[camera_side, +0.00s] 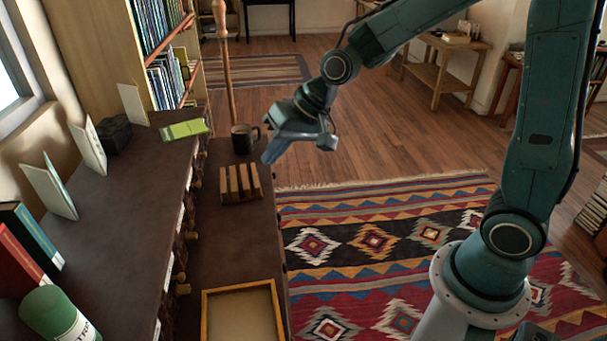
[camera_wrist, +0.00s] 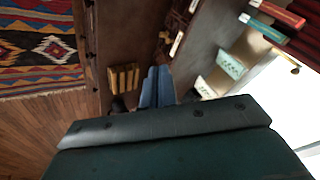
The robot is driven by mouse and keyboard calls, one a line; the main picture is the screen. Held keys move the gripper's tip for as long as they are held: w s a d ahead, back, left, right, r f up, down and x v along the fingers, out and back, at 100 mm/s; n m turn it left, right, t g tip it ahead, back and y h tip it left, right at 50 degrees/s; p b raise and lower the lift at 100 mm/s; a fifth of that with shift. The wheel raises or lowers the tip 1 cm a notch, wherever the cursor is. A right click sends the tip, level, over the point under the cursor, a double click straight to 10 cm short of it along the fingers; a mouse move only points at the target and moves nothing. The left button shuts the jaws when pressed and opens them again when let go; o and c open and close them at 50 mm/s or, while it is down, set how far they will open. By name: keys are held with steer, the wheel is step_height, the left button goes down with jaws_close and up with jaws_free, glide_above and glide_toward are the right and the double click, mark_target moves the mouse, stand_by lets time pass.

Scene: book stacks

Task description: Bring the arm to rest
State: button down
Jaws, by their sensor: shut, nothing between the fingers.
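My gripper (camera_side: 268,158) hangs in the air in the side view, near the right edge of the lower dark counter, just right of a dark mug (camera_side: 243,138). Its blue fingers are together with nothing held between them. In the wrist view the closed fingers (camera_wrist: 157,86) point down over the counter, beside a slatted wooden rack (camera_wrist: 123,77). The rack (camera_side: 240,183) sits on the lower counter in the side view, below and left of the gripper. The gripper appears apart from both mug and rack.
A wooden-rimmed tray (camera_side: 204,297) lies on the lower counter's near end. The raised shelf (camera_side: 130,200) at left bears upright cards, books, a green cylinder (camera_side: 58,314) and a lime-green book (camera_side: 185,129). A vertical wooden pole (camera_side: 227,75) stands behind the mug. Air above the patterned rug (camera_side: 380,235) is free.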

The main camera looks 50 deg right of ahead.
steer(key=s+d+r+n+h, duration=0.1)
steer(key=s+d+r, duration=0.1)
steer(key=s, duration=0.5)
steer(key=s+d+r+n+h, duration=0.1)
steer(key=s+d+r, duration=0.1)
steer(key=s, duration=0.6)
steer(key=s+d+r+n+h, duration=0.1)
steer(key=s+d+r, duration=0.2)
steer(key=s, duration=0.5)
steer(key=shift+r+h, duration=0.3)
steer(key=shift+r, duration=0.55)
steer(key=shift+s, duration=0.1)
